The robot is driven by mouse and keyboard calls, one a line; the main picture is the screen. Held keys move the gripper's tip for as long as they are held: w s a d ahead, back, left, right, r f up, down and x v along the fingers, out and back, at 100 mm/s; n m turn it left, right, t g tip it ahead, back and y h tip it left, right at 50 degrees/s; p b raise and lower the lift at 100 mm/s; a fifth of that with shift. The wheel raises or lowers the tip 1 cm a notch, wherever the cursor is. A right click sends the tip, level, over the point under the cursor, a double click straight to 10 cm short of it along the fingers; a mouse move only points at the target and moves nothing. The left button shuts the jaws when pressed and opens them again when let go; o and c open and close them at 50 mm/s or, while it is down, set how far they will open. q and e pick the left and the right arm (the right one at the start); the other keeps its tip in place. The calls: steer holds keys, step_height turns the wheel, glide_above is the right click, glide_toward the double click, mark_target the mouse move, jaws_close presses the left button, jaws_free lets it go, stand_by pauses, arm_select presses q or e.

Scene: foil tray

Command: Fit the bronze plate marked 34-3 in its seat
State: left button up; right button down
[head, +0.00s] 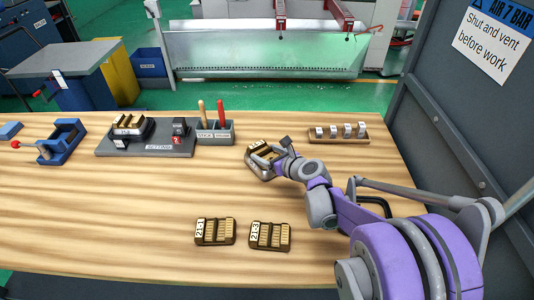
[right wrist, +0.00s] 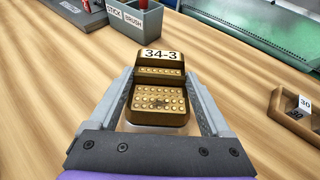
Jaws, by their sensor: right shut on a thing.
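The bronze plate marked 34-3 (right wrist: 160,85) is between the two fingers of my right gripper (right wrist: 162,112), which is shut on it. In the head view the plate (head: 257,167) and the right gripper (head: 270,158) are over the middle of the table, right of the brush holder. Whether the plate touches the wood is unclear. A dark grey base labelled SETTING (head: 105,148) stands left of it, apart from the gripper. A bronze piece (head: 130,122) sits in a dark holder on that base. My left gripper is out of view.
Two other bronze plates, seemingly 21-1 (head: 215,231) and 21-3 (head: 270,236), lie near the front edge. A grey stick-and-brush holder (head: 214,138) adjoins the base. A wooden rack of numbered cubes (head: 338,140) is at right, a blue fixture (head: 66,143) at left. The left-front table is clear.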

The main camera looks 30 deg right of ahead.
steer(key=shift+f, duration=0.1)
stand_by(0.7)
jaws_free()
stand_by(0.3)
steer(key=shift+r+p, duration=2.45)
steer(key=shift+r, duration=1.55)
